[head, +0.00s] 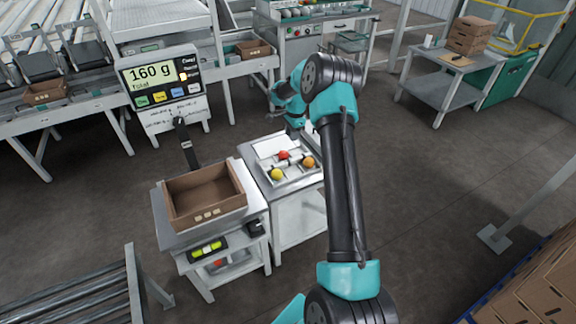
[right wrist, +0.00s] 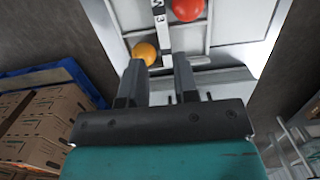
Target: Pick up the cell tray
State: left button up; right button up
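The cell tray (head: 276,179) is a pale, divided tray on a small metal stand. A red tomato (head: 284,155), a yellow one (head: 278,174) and an orange one (head: 309,162) sit in it. My right arm passes in front of its right side in the head view. In the right wrist view, my right gripper (right wrist: 156,78) has its two dark fingers apart, with nothing held between them. They point at the tray's edge beside the orange tomato (right wrist: 145,52); whether they touch it I cannot tell. My left gripper is out of view.
An open brown carton (head: 205,215) stands on a bench left of the tray. A scale display (head: 160,80) reading 160 g is behind it. Stacked cartons (head: 540,285) are at the lower right.

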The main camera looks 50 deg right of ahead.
send_over(288, 161)
jog(key=f, duration=0.9)
jog(key=shift+s+d, duration=0.1)
jog(key=shift+d, duration=0.3)
jog(key=shift+a+f, duration=0.15)
jog(key=shift+f, duration=1.2)
jog(key=shift+a+f, duration=0.15)
jog(key=shift+f, duration=1.15)
jog(key=shift+f, duration=0.25)
jog(key=shift+c, duration=0.3)
grip_shut()
